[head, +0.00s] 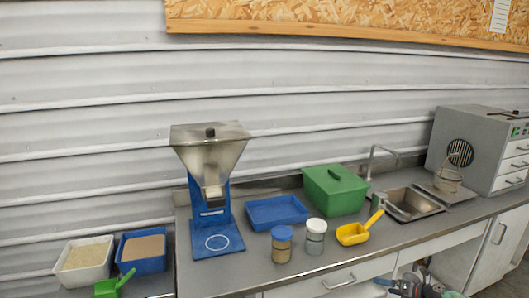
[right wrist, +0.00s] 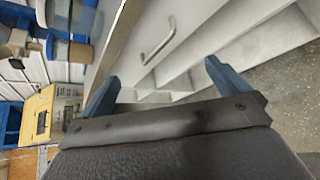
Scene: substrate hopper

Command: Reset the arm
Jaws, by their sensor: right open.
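My right gripper (head: 412,285) is partly visible at the bottom right of the head view, low in front of the cabinets and below the counter edge. In the right wrist view its two blue fingers (right wrist: 160,76) are spread wide with nothing between them. Behind them are a cabinet front with a bar handle (right wrist: 158,42) and the speckled floor (right wrist: 285,70). My left gripper is not in view.
The counter holds a blue-based metal hopper (head: 210,150), blue tray (head: 276,212), green lidded box (head: 335,190), two jars, a yellow scoop (head: 353,234) and a sink (head: 412,203). Two substrate bins and a green scoop (head: 107,288) are at left. The front counter strip is clear.

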